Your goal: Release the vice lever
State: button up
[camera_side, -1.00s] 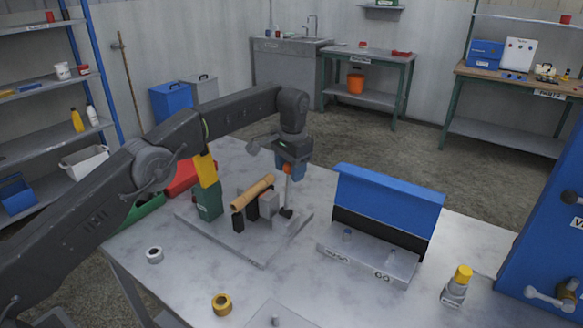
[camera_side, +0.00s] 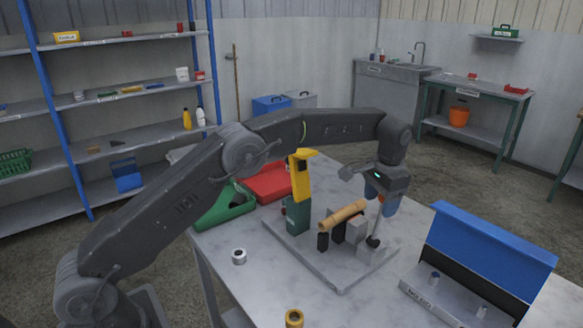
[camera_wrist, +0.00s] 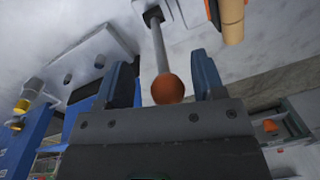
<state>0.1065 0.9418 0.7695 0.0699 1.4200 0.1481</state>
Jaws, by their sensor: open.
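The vice lever (camera_side: 377,222) is a thin grey rod with an orange ball knob (camera_wrist: 167,89), standing nearly upright from a dark pivot at the vice's right end. The vice (camera_side: 357,229) has grey and black blocks on a grey base plate (camera_side: 318,262). A tan tube (camera_side: 343,214) lies across it, and its end shows in the wrist view (camera_wrist: 232,22). My gripper (camera_side: 381,202) is at the lever's top. In the wrist view its two blue fingers (camera_wrist: 163,76) are open, one on each side of the rod and knob, with gaps visible.
A green block with a yellow top (camera_side: 299,190) stands on the plate left of the vice. A blue-backed rack (camera_side: 482,262) stands to the right. Red (camera_side: 268,182) and green bins sit behind.

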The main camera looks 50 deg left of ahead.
jog(key=s+f, duration=0.4)
jog(key=s, duration=0.6)
notch_tip(320, 180, up, 14)
jog(key=s+a+r+t, duration=0.1)
jog(key=s+r, duration=0.1)
jog(key=s, duration=0.5)
jog(key=s+a+r+n+t, duration=0.1)
jog(key=s+a+r, duration=0.1)
jog(key=s, duration=0.5)
jog(key=shift+s+r+t+h, duration=0.2)
jog(key=shift+r+t+h, duration=0.1)
jog(key=shift+r, duration=0.2)
jog(key=s+a+f+n+t, duration=0.1)
jog(key=s+f, duration=0.1)
jog(key=s, duration=0.5)
jog(key=s+a+f+n+t, duration=0.1)
jog(key=s+f, duration=0.2)
jog(key=s, duration=0.4)
jog(key=shift+s+t, duration=0.15)
jog(key=shift+t, duration=0.25)
